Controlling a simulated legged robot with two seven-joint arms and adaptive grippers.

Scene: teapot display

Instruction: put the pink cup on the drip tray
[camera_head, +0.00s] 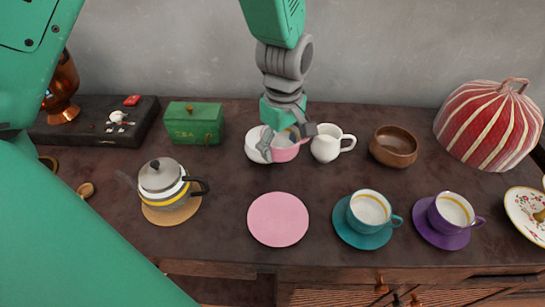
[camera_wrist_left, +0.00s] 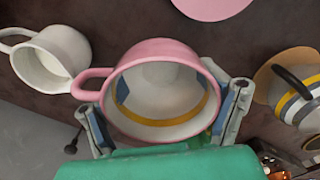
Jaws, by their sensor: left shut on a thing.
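The pink cup (camera_head: 285,153) is at the back middle of the table in the head view. My left gripper (camera_head: 285,141) is shut on it, one finger on either side. In the left wrist view the cup (camera_wrist_left: 155,90) sits between the finger pads (camera_wrist_left: 165,110), its white inside with a yellow band showing empty and its handle to the left. I cannot tell whether it touches the table. A flat pink disc (camera_head: 278,219) lies bare in front of it. A low dark box-like tray (camera_head: 85,133) stands at the back left. I cannot tell which is the drip tray. My right gripper is not in view.
A white jug (camera_head: 327,145) is close right of the cup, with a wooden bowl (camera_head: 394,146) beyond. A green tea box (camera_head: 193,124) and kettle (camera_head: 160,177) stand left. Teal (camera_head: 369,212) and purple (camera_head: 451,213) cups are front right.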

